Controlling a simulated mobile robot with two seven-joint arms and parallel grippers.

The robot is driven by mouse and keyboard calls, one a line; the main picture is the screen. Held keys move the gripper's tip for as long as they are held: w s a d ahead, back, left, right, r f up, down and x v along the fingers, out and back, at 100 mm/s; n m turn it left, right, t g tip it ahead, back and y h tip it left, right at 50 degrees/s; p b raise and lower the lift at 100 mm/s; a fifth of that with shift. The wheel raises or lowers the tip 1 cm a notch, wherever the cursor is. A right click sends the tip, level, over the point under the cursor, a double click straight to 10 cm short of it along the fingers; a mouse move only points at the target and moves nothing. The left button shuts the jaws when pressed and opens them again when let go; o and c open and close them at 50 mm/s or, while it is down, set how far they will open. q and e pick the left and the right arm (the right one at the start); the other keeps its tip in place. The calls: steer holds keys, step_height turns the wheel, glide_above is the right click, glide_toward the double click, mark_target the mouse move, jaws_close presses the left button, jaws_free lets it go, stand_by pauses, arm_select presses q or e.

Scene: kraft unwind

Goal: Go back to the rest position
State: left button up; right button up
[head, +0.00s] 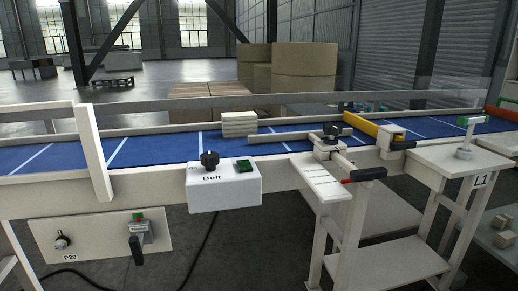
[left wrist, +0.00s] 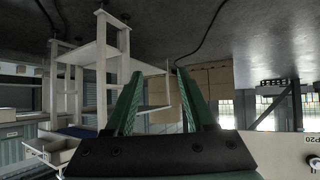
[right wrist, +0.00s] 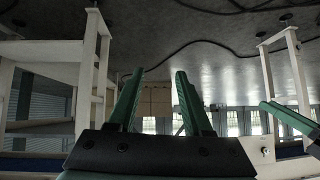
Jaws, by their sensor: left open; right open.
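My left gripper (left wrist: 161,103) shows in the left wrist view with its two green fingers spread apart and nothing between them. My right gripper (right wrist: 158,100) shows in the right wrist view, also open and empty. Neither gripper shows in the head view. Green fingers (right wrist: 290,118) at the right edge of the right wrist view look like those of my left gripper. Both grippers appear clear of the conveyor and touch nothing that I can see.
A blue conveyor belt (head: 60,157) crosses the head view, with a pale stacked block (head: 239,122) on it. A white Belt control box (head: 224,187) and a P20 panel (head: 100,242) are on its front. A side table (head: 465,155) stands right. Cables lie on the floor.

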arm_select(q)
steer(key=s+d+f+g+h+p, duration=0.1)
steer(key=s+d+f+g, duration=0.15)
steer(key=s, duration=0.25)
steer(key=a+r+t+p, duration=0.1)
steer(key=a+r+p, duration=0.2)
steer(key=r+p, duration=0.8)
steer(key=p, duration=0.4)
steer(key=shift+s+a+r+y+p, duration=0.2)
steer(key=shift+s+r+y+p, duration=0.1)
steer(key=shift+y, duration=0.1)
arm_select(e)
step_height(320, 180, up, 12)
steer(key=s+d+h, duration=0.1)
steer(key=d, duration=0.2)
steer(key=shift+s+m, duration=0.35)
steer(key=shift+m, duration=0.05)
arm_select(q)
steer(key=shift+w, duration=0.1)
arm_select(e)
steer(key=shift+w+a+r, duration=0.1)
arm_select(q)
steer(key=shift+a, duration=0.15)
arm_select(e)
steer(key=shift+w+a, duration=0.1)
